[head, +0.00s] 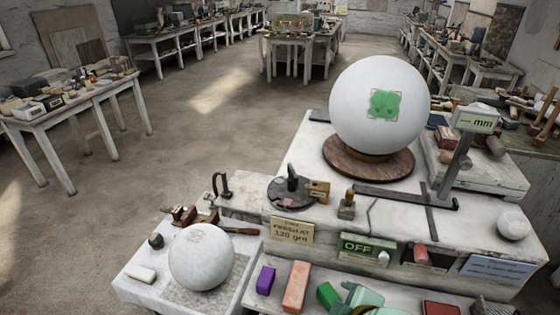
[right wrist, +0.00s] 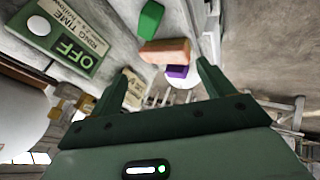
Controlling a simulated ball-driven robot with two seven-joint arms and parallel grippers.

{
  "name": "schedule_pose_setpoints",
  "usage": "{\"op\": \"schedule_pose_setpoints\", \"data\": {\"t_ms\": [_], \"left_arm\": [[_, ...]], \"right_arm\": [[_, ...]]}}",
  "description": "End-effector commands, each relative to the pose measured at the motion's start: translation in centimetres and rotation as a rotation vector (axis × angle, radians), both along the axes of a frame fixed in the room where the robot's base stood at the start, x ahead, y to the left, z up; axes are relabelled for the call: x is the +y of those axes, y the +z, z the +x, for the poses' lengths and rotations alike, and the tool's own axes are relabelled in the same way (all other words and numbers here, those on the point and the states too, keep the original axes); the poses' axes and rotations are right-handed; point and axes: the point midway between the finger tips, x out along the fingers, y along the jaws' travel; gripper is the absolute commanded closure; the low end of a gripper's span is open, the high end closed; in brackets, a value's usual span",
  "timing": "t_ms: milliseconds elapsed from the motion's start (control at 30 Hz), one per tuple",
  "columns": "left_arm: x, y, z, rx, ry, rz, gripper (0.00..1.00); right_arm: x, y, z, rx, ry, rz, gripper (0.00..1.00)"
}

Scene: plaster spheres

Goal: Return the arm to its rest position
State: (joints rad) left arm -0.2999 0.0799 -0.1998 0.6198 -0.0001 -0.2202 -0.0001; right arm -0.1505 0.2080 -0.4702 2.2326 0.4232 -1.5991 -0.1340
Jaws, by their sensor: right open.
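My right gripper (right wrist: 160,72) shows in the right wrist view. Its two green fingers stand well apart, with nothing held between them. Beyond the fingertips are a green block (right wrist: 151,20), an orange block (right wrist: 165,51) and a purple block (right wrist: 177,71). In the head view these are the green block (head: 328,296), the orange block (head: 295,286) and the purple block (head: 265,280), along the low front shelf. My left gripper is not in view.
A large white sphere (head: 378,100) with a green patch rests on a wooden ring (head: 368,165). A smaller plaster sphere (head: 201,257) sits at left. Open floor (head: 210,130) lies behind.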

Motion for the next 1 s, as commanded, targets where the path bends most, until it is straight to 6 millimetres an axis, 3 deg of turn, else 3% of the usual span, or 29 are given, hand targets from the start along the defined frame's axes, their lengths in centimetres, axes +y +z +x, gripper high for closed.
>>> {"op": "schedule_pose_setpoints", "data": {"t_ms": [100, 400, 567, 767, 867, 1000], "left_arm": [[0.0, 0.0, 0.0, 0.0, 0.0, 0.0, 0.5], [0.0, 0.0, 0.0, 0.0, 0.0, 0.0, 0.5], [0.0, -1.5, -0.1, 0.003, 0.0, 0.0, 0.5], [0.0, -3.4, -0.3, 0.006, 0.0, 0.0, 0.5], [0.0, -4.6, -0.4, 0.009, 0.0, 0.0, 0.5], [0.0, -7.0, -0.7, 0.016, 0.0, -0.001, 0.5]], "right_arm": [[-6.3, -0.2, -2.5, -0.008, -0.233, -0.049, 0.19], [-18.0, 1.2, -9.2, -0.031, -0.601, -0.24, 0.19], [-16.7, -6.2, -8.3, 0.034, -0.574, -0.199, 0.19], [-15.0, -16.6, -8.7, 0.138, -0.553, -0.133, 0.19], [-14.0, -23.3, -10.0, 0.208, -0.552, -0.089, 0.19], [-12.8, -34.7, -14.3, 0.336, -0.575, -0.015, 0.19]]}}
